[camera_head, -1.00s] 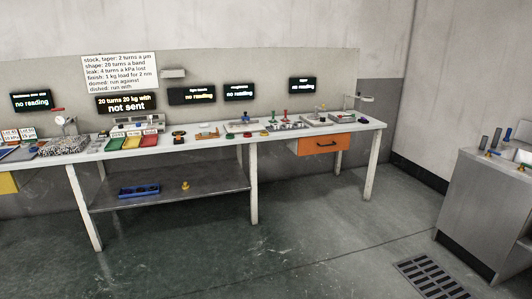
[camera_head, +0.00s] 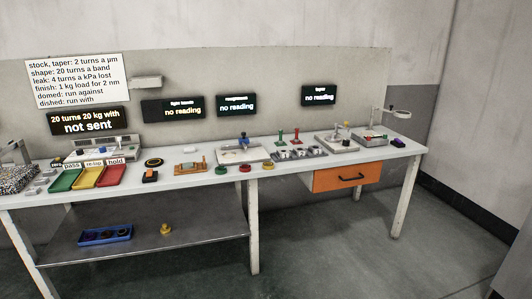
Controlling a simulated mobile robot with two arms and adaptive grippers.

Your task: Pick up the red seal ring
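A small red round piece (camera_head: 246,168), which looks like the red seal ring, lies near the front edge of the long white bench (camera_head: 205,181). It sits between a green round piece (camera_head: 221,170) on its left and a yellow one (camera_head: 267,165) on its right. It is too small to tell whether its middle is open. Neither of my grippers is in view.
Green, yellow and red trays (camera_head: 110,175) lie left. An orange drawer (camera_head: 347,177) hangs under the bench's right part. A lower shelf (camera_head: 190,243) holds a blue tray (camera_head: 105,235). The floor in front is clear at right.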

